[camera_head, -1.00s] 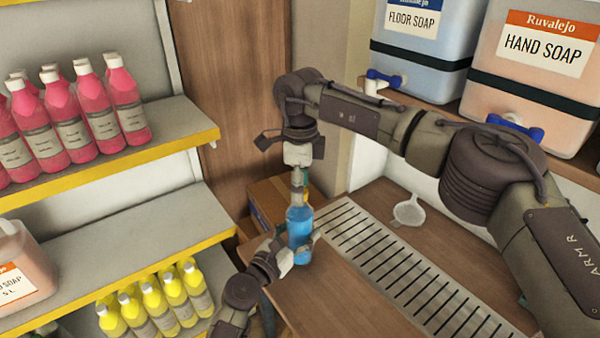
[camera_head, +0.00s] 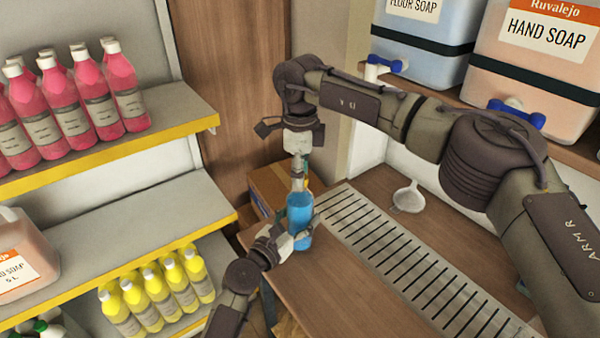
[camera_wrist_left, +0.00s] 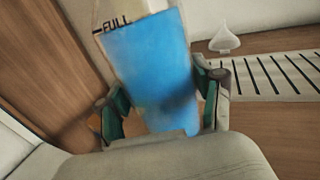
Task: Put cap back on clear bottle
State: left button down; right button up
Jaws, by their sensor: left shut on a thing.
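The clear bottle (camera_head: 299,218) holds blue liquid and stands upright near the left edge of the wooden counter. My left gripper (camera_head: 291,238) is shut on its lower body. In the left wrist view the bottle (camera_wrist_left: 155,75) sits between my left fingers (camera_wrist_left: 165,105), with a "FULL" mark above the liquid. My right gripper (camera_head: 298,166) points down right over the bottle's neck. Its fingertips look close together at the bottle's top. No cap can be made out; the right fingers hide the top of the neck, and I cannot tell what they hold.
A slotted drain grate (camera_head: 400,255) crosses the counter (camera_head: 330,290); a white funnel (camera_head: 408,198) lies behind it. Soap drums (camera_head: 540,75) stand on the back shelf. Left shelves hold pink bottles (camera_head: 70,110) and yellow bottles (camera_head: 160,290). A cardboard box (camera_head: 268,187) sits behind the bottle.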

jog(key=o, duration=0.3)
jog(key=shift+o, duration=0.2)
notch_tip(320, 180, up, 12)
dwell(0.4)
pick_arm(q)
jog(key=shift+c, duration=0.5)
grip_release()
